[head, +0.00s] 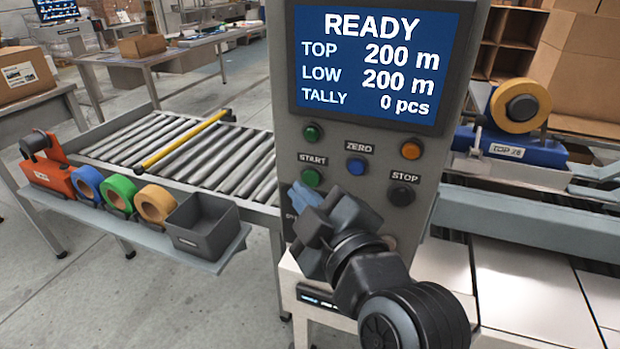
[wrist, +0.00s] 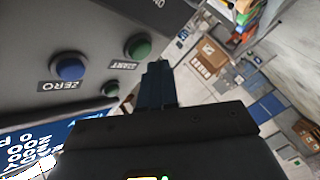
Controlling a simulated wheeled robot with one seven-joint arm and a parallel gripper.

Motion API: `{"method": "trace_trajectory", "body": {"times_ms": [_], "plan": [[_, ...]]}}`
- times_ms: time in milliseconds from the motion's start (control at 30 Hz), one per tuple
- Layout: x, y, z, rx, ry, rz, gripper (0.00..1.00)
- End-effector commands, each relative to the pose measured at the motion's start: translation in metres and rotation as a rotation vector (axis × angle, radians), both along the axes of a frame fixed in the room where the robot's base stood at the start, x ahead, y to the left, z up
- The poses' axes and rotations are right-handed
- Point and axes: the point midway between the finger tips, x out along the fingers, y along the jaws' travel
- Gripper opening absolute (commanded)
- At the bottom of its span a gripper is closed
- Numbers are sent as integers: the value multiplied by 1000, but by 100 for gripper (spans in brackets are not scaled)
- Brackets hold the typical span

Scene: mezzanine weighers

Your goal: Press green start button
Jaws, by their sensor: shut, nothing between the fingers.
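The green start button (head: 312,178) sits on the grey panel, below the START label. It also shows in the wrist view (wrist: 138,46), upper middle, beside the START label. A second, smaller green round piece (head: 311,132) is above that label and also shows in the wrist view (wrist: 110,89). My gripper (head: 301,194) is shut and empty, its tips just below and left of the start button in the head view. In the wrist view the fingertips (wrist: 157,68) are close beside the start button; I cannot tell whether they touch it.
A blue ZERO button (head: 356,168), a black STOP button (head: 401,194) and an orange round piece (head: 411,150) share the panel. The screen (head: 375,62) reads READY. A shelf with tape rolls and a grey bin (head: 203,228) stands left, before a roller conveyor (head: 190,150).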

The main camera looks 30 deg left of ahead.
Motion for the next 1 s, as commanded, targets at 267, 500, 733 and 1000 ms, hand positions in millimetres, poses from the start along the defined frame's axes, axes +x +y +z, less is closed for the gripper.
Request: {"method": "trace_trajectory", "body": {"times_ms": [267, 500, 733, 1000], "plan": [[1, 0, 0, 0, 0, 0, 0], [8, 2, 0, 0, -1, -1, 0], [8, 2, 0, 0, 0, 0, 0], [9, 2, 0, 0, 0, 0, 0]]}}
